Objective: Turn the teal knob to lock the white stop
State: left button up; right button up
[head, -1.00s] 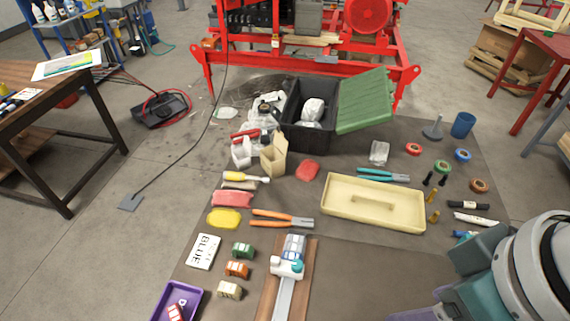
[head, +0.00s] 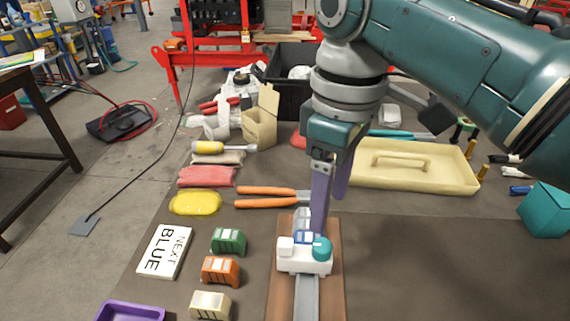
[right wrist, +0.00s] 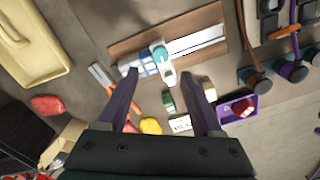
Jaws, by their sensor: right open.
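The white stop (head: 291,262) sits across a grey rail (head: 306,298) on a brown wooden board (head: 333,290). The round teal knob (head: 322,248) is on the stop's right side; it also shows in the right wrist view (right wrist: 159,52). A blue-and-white block (head: 304,237) is on the rail just behind the stop, partly hidden by a finger. My right gripper (head: 328,216) is open and empty, pointing down over the block and stop. In the right wrist view its purple fingers are spread, with the knob beyond and between their tips. My left gripper is not in view.
Left of the board stand green (head: 229,241), orange (head: 221,270) and cream (head: 210,305) toy blocks, and a card reading BLUE (head: 165,251). Orange-handled pliers (head: 265,204) lie behind. A cream tray lid (head: 410,178) is at right. The mat right of the board is clear.

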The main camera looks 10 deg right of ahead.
aim_at(323, 245)
jog(key=f+b, duration=0.1)
jog(key=f, duration=0.3)
jog(key=f+b, duration=0.1)
jog(key=f, duration=0.4)
jog(key=shift+s+a+b, duration=0.1)
jog(key=shift+s+b, duration=0.1)
jog(key=shift+b, duration=0.15)
jog(key=shift+r, duration=0.1)
grip_shut()
